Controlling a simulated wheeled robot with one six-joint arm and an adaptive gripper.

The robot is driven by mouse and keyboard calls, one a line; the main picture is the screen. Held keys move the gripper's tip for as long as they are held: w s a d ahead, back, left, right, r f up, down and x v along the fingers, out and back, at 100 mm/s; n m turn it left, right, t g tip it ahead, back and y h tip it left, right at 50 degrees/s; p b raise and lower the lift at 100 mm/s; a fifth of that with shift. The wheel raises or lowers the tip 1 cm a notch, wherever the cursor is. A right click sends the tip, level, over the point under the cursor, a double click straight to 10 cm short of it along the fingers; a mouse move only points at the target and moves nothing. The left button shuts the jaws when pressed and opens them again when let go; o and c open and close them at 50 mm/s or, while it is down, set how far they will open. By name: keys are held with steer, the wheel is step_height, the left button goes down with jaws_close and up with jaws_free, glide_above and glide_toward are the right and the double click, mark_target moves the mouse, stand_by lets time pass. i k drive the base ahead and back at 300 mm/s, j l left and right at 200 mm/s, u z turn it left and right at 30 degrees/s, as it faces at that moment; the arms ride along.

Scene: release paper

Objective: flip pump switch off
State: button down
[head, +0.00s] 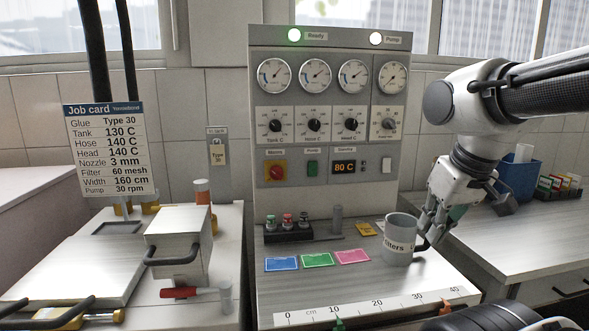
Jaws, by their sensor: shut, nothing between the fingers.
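The control panel (327,205) stands upright at the back of the middle bench. A small white switch (387,165) sits at the right of its lower row; I cannot read a label on it or tell its position. The pump lamp (376,38) at the top right glows white. A dial knob (389,124) is above the white switch. My gripper (428,232) points down to the right of the panel, well below the white switch. It is shut and empty, close beside the grey filters mug (398,243); I cannot tell whether they touch.
Coloured cards (317,259) and a ruler strip (370,305) lie on the bench. A job card (108,148) stands left.

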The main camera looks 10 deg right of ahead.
mark_target(312, 168)
steer(key=j, duration=0.95)
steer(key=i+j, duration=0.1)
steer(key=j, duration=0.8)
